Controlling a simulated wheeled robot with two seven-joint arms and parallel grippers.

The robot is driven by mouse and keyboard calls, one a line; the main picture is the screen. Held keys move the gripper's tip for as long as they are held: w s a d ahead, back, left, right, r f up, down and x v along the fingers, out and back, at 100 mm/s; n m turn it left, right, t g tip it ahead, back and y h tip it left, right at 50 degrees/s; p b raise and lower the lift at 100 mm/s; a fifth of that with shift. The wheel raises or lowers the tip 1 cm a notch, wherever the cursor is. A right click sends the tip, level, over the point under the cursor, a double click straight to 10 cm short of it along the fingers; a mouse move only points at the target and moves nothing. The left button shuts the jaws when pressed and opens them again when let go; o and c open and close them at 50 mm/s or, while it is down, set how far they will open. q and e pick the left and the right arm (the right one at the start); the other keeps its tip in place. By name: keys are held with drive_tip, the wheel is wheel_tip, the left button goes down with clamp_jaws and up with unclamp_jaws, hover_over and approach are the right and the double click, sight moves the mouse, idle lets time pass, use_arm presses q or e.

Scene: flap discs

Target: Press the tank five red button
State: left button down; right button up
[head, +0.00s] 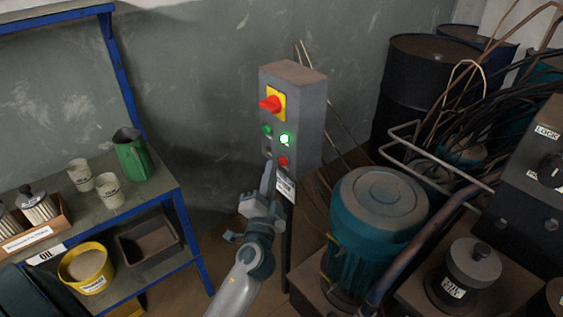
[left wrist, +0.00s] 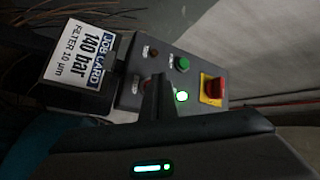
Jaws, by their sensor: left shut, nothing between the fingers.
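A grey control box (head: 306,110) stands on a post and carries a red rotary switch on a yellow plate (head: 281,103). Below are a green button (head: 266,130), a lit green button (head: 285,139), a dark button (head: 267,151) and a red button (head: 283,160). My left gripper (head: 268,172) is shut and empty, pointing up at the lower part of the box face, just left of the red button. The left wrist view shows the closed fingers (left wrist: 157,98) in front of the panel (left wrist: 202,120), partly hiding a button beside them. I cannot tell whether they touch it. My right gripper is not in view.
A job card (left wrist: 85,52) reading 140 bar hangs below the buttons. A teal motor (head: 372,225) and pipes stand close on the right. A blue-framed shelf (head: 160,205) with a green jug (head: 132,155) and a yellow bucket (head: 88,270) stands left.

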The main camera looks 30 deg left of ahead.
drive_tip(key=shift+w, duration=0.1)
use_arm(q)
drive_tip(key=shift+w+d, duration=0.15)
drive_tip(key=shift+w, duration=0.3)
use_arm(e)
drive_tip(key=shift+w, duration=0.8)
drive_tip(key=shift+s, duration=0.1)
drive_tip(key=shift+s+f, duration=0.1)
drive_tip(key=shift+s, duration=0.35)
use_arm(q)
drive_tip(key=shift+w, duration=0.1)
